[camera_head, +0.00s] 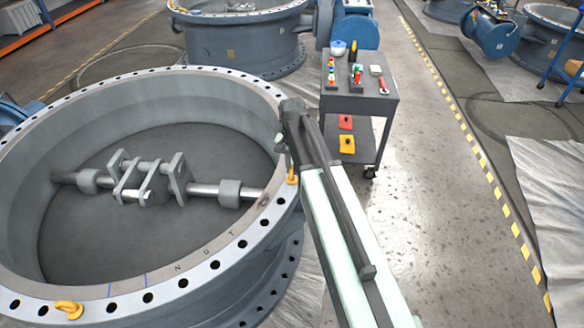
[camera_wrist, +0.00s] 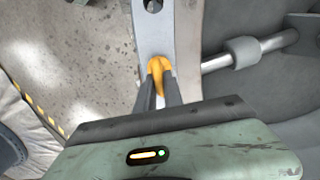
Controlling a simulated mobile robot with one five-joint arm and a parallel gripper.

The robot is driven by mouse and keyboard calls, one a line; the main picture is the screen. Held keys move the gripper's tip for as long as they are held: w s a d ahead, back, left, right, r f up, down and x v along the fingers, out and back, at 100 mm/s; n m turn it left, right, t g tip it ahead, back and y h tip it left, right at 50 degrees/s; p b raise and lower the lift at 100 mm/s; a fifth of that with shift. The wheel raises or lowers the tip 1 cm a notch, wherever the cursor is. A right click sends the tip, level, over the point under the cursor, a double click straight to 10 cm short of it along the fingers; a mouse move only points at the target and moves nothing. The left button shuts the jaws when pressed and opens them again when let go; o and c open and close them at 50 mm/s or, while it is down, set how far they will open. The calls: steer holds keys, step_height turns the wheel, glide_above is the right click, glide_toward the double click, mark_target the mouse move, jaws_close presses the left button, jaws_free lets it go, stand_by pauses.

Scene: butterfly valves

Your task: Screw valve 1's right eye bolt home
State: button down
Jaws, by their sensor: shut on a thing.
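Valve 1 (camera_head: 225,260) is the large grey ring at the left of the head view, with bolt holes around its pale rim. Its right eye bolt (camera_head: 292,176) is yellow and stands on the rim's right side, partly hidden by my arm. In the wrist view my gripper (camera_wrist: 159,90) is shut on the yellow eye bolt (camera_wrist: 158,66), one dark finger on each side of it. The bolt's lower end and thread are hidden. A second yellow eye bolt (camera_head: 69,309) sits on the rim at the front left.
A dark cart (camera_head: 352,100) with small tools stands just beyond the valve's right side. The shaft and brackets (camera_head: 150,180) cross the valve's inside. Another valve (camera_head: 245,40) stands behind. Open floor (camera_head: 450,190) lies at the right, with a yellow dashed line.

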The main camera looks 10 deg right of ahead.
mark_target(292, 166)
steer(key=shift+m, duration=0.3)
stand_by(0.4)
steer(key=c, duration=1.5)
jaws_free()
steer(key=shift+o, duration=0.2)
step_height(292, 166, up, 8)
steer(key=p, duration=0.8)
steer(key=shift+f, duration=0.1)
